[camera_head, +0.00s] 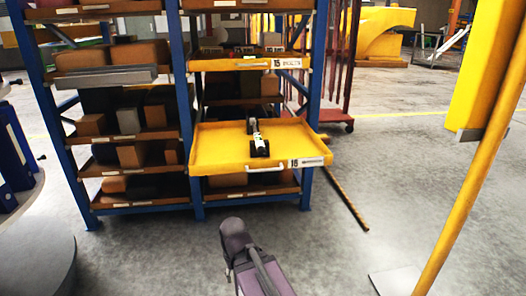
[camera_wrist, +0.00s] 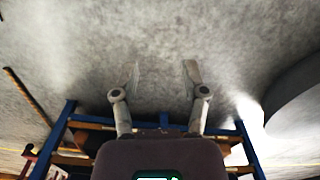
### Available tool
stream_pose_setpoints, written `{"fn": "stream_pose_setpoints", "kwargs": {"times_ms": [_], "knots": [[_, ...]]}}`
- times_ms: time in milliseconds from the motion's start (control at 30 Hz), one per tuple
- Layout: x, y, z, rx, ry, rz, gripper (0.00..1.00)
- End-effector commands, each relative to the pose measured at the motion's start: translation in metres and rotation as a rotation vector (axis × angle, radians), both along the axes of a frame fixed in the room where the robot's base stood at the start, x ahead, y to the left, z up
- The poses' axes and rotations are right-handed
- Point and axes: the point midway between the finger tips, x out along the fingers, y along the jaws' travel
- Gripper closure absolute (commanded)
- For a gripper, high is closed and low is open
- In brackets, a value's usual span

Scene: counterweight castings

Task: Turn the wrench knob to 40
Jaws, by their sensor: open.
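A small tool with black ends and a white middle (camera_head: 257,141) lies on the yellow pulled-out tray (camera_head: 212,152) labelled 16; it may be the wrench. Its knob and any scale marks are too small to read. In the wrist view my gripper (camera_wrist: 163,76) is open, its two fingers apart with nothing between them, with grey floor behind. The tool does not show in the wrist view. In the head view part of my arm shows at the bottom, in front of and below the tray; the fingers cannot be made out there.
The blue rack (camera_head: 183,110) holds several shelves of brown and dark blocks. Another yellow drawer (camera_head: 230,65), labelled 15, is above the tray. A yellow pole (camera_head: 468,170) stands at right, and a rod (camera_head: 345,200) lies on the floor. The floor before the rack is mostly clear.

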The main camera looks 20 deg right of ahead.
Motion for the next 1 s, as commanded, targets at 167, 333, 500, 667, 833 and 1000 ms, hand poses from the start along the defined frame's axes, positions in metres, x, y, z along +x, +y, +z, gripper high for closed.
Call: {"fn": "stream_pose_setpoints", "kwargs": {"times_ms": [167,333,500,667,833,1000], "knots": [[0.000,0.000,0.000,0.000,0.000,0.000,0.43],[0.003,-0.001,0.000,-0.002,-0.010,-0.007,0.13],[0.021,-0.016,-0.001,-0.016,-0.072,-0.041,0.13],[0.057,-0.040,0.001,-0.043,-0.204,-0.125,0.13],[0.109,-0.074,0.011,-0.074,-0.415,-0.246,0.13],[0.161,-0.113,0.031,-0.092,-0.652,-0.361,0.13]]}}
